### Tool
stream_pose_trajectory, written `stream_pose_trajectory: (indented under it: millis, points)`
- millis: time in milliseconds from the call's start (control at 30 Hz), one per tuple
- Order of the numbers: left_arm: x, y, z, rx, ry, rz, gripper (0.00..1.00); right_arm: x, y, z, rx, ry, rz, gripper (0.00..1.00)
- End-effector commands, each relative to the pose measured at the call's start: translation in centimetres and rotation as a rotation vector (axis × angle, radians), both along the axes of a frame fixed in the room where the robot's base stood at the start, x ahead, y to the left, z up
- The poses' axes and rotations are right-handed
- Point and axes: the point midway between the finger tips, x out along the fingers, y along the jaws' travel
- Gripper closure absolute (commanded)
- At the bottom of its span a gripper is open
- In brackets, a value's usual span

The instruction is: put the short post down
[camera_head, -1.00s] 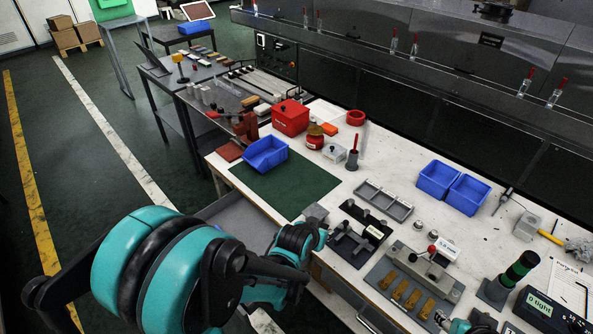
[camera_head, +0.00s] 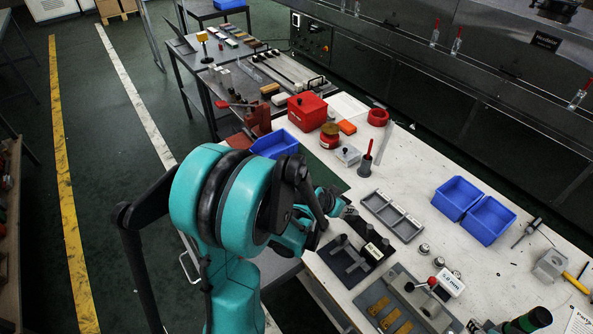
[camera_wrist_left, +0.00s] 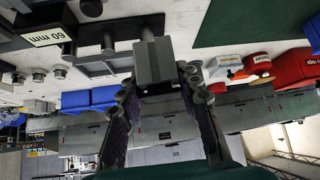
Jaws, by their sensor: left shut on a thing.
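In the left wrist view the two fingers of this gripper (camera_wrist_left: 157,88) are closed on a grey block-shaped piece (camera_wrist_left: 155,62), which I take for the short post. Its lower end against the bench is hard to judge. The fixture also shows in the wrist view (camera_wrist_left: 85,62), with upright dark pegs close to the held piece. A part of what may be my right gripper (camera_head: 477,326) shows at the bottom edge; its jaws are unclear.
A grey divided tray (camera_head: 392,215) lies behind the fixture. Two more blue bins (camera_head: 456,197) stand at right. A red-handled tool in a holder (camera_head: 366,160) stands upright behind the mat.

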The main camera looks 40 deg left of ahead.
Motion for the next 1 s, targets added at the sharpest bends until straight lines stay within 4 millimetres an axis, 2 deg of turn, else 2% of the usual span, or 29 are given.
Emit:
stream_pose_trajectory:
  millis: [33, 400, 533, 667, 900, 1000]
  points:
    - [0.2, 1.1, 0.3, -0.002, 0.000, -0.006, 0.97, 0.0, 0.0, 0.3, 0.000, 0.000, 0.000, 0.60]
    - [0.9, 7.9, 1.8, -0.007, -0.026, -0.129, 0.97, 0.0, 0.0, 1.8, 0.000, 0.000, 0.000, 0.60]
    - [0.9, 9.4, 2.0, -0.007, -0.037, -0.159, 0.97, 0.0, 0.0, 1.9, 0.000, 0.000, 0.000, 0.60]
    - [1.0, 11.5, 0.7, -0.005, -0.040, -0.164, 0.97, 0.0, 0.0, 1.0, 0.000, 0.000, 0.000, 0.60]
    - [1.4, 17.2, -2.9, -0.006, -0.040, -0.162, 0.97, 0.0, 0.0, -1.0, 0.000, 0.000, 0.000, 0.60]
    - [1.5, 19.1, -4.0, -0.006, -0.040, -0.164, 0.97, 0.0, 0.0, -1.5, 0.000, 0.000, 0.000, 0.60]
